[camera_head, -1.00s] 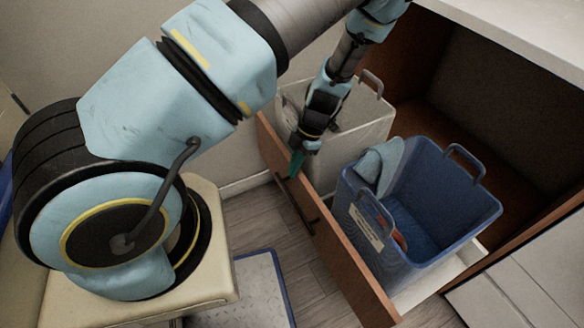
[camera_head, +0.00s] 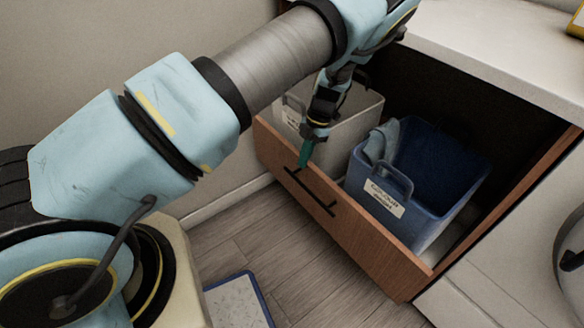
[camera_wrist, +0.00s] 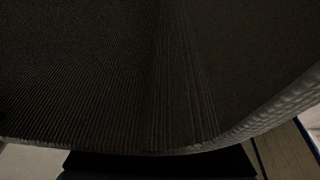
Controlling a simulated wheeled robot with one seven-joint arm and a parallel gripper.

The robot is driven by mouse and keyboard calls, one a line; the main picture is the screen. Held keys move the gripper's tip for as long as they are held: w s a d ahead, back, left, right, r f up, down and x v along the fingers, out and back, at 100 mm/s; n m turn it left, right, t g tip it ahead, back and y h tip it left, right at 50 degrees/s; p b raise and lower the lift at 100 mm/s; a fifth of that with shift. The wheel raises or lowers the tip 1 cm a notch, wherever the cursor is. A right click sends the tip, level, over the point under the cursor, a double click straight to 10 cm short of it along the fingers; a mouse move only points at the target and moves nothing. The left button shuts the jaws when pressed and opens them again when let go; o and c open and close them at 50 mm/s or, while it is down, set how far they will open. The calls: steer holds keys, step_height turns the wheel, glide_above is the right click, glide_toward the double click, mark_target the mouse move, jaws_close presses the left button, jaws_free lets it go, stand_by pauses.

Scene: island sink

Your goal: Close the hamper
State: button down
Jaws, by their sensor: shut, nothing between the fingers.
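The hamper is a pull-out drawer with a brown wooden front (camera_head: 350,235) and a black bar handle (camera_head: 309,191). It stands partly out of the cabinet in the head view. A white bin (camera_head: 350,128) sits at its left and a blue bin (camera_head: 425,165) at its right. My gripper (camera_head: 304,162) points down at the drawer front's top edge, near the left end and above the handle. It is shut and empty. I cannot tell whether it touches the front. The wrist view shows mostly a dark ribbed surface (camera_wrist: 130,80) close to the camera.
A grey cloth (camera_head: 380,142) hangs over the blue bin's rim. A pale countertop (camera_head: 480,50) lies above the cabinet opening. A blue-edged panel (camera_head: 238,302) lies low at the front. Bare wooden floor (camera_head: 290,270) shows before the drawer.

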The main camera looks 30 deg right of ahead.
mark_target(338, 139)
steer(key=d+b, duration=0.2)
steer(key=d, duration=0.2)
steer(key=w+d+b, duration=0.1)
steer(key=d+b, duration=0.1)
steer(key=d, duration=0.2)
steer(key=w+d+b, duration=0.1)
steer(key=d+b, duration=0.1)
steer(key=d, duration=0.2)
steer(key=shift+w+f, duration=0.15)
steer(key=shift+f, duration=0.1)
steer(key=shift+w+d+r, duration=0.1)
steer(key=shift+d, duration=0.45)
steer(key=shift+d+r+b, duration=0.2)
steer(key=shift+d+b, duration=0.05)
steer(key=shift+b, duration=0.05)
steer(key=shift+d, duration=0.1)
steer(key=shift+r, duration=0.15)
